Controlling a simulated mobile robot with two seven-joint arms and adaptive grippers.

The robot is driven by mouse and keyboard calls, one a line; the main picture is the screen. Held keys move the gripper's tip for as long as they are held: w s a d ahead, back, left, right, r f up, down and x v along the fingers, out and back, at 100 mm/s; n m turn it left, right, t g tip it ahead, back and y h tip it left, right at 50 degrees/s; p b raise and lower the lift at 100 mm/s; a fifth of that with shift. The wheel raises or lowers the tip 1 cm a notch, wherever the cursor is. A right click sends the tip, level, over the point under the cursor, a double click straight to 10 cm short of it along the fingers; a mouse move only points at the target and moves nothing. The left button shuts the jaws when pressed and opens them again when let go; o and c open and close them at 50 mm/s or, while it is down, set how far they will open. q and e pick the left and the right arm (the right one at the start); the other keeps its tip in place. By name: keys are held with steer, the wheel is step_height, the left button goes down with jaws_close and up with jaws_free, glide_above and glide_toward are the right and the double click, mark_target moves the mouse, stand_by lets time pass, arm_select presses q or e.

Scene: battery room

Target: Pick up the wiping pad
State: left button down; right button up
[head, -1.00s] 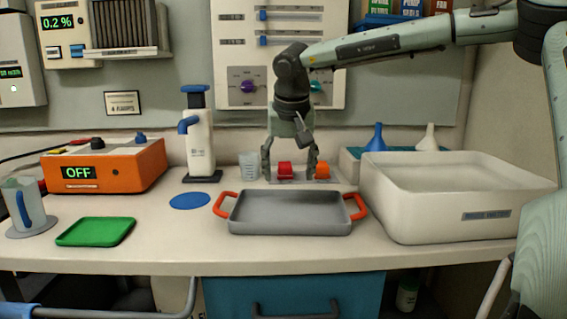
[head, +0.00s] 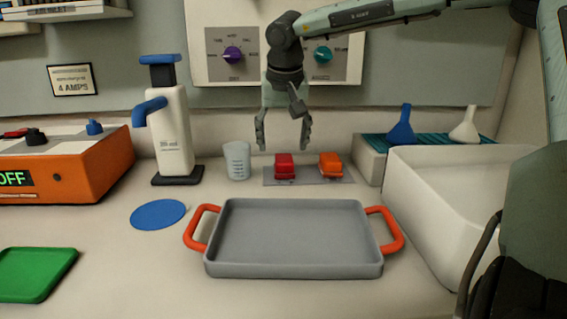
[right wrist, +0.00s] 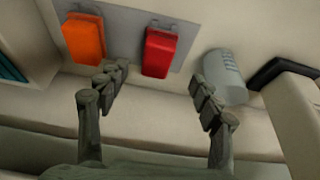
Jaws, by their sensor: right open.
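No thing is clearly labelled as the wiping pad. A red block (head: 285,166) and an orange block (head: 330,165) sit side by side on a thin grey plate (head: 307,176) behind the tray; either may be the pad. My left gripper is not in view.
A grey tray (head: 293,270) with orange handles stands in front. A clear beaker (head: 237,161), a pump bottle (head: 172,125) and a flat blue disc (head: 158,214) are to the left. A white basin (head: 420,220) stands at the right, near a blue funnel (head: 402,127).

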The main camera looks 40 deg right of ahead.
mark_target(284, 158)
steer(key=shift+w+d+f, duration=0.15)
steer(key=shift+f, duration=0.4)
steer(key=x, duration=0.4)
steer(key=shift+d+f+p, duration=0.2)
steer(key=shift+d+p, duration=0.1)
steer(key=shift+w+d+f, duration=0.1)
steer(key=shift+w+f, duration=0.05)
steer(key=shift+f, duration=0.1)
steer(key=shift+c, duration=0.3)
steer(key=c, duration=1.2)
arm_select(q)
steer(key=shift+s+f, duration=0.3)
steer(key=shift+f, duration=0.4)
